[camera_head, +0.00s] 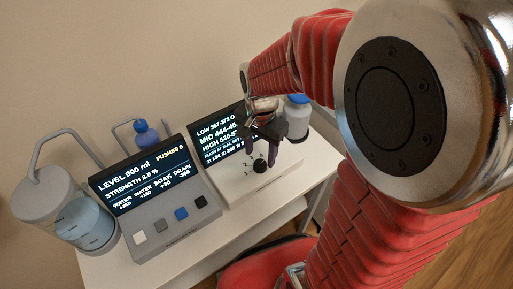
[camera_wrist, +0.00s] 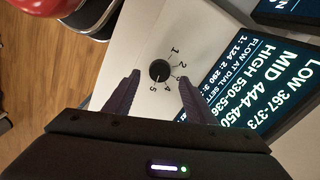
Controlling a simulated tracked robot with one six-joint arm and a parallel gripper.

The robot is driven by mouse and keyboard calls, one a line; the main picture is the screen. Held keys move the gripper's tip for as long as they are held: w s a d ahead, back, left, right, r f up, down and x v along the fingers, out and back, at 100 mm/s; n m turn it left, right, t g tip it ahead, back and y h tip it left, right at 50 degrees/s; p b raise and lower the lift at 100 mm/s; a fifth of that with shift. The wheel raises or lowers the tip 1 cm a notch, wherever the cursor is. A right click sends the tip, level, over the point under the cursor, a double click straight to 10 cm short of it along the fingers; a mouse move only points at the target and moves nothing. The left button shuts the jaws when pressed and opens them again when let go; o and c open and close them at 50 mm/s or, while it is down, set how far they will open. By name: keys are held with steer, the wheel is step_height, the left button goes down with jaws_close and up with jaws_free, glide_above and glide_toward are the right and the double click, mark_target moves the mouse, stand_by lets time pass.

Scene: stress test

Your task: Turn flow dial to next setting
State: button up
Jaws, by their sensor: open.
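The flow dial (camera_head: 260,165) is a small black round knob on the white sloped front of the right-hand unit (camera_head: 290,172). In the wrist view the dial (camera_wrist: 159,71) has the numbers 1 to 5 around it. A thin light mark on it seems to point towards the 5 side, but it is too small to be sure. My gripper (camera_head: 257,148) is over this unit. Its dark purple fingers are open, one on each side of the dial in the wrist view (camera_wrist: 159,77), with gaps between; their height above the panel is unclear.
The unit's screen (camera_wrist: 262,90) lists LOW, MID and HIGH ranges and flow per dial setting. A left unit (camera_head: 165,235) has a level screen and several square buttons. A clear cylinder tank (camera_head: 85,222), a blue-capped bottle (camera_head: 297,118) and a blue flask (camera_head: 146,135) stand nearby.

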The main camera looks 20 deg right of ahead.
mark_target(260, 163)
steer(key=shift+f, duration=1.95)
steer(key=c, duration=1)
steer(key=shift+c, duration=0.2)
steer(key=shift+n, duration=0.4)
steer(key=n, duration=0.3)
steer(key=shift+n, duration=2)
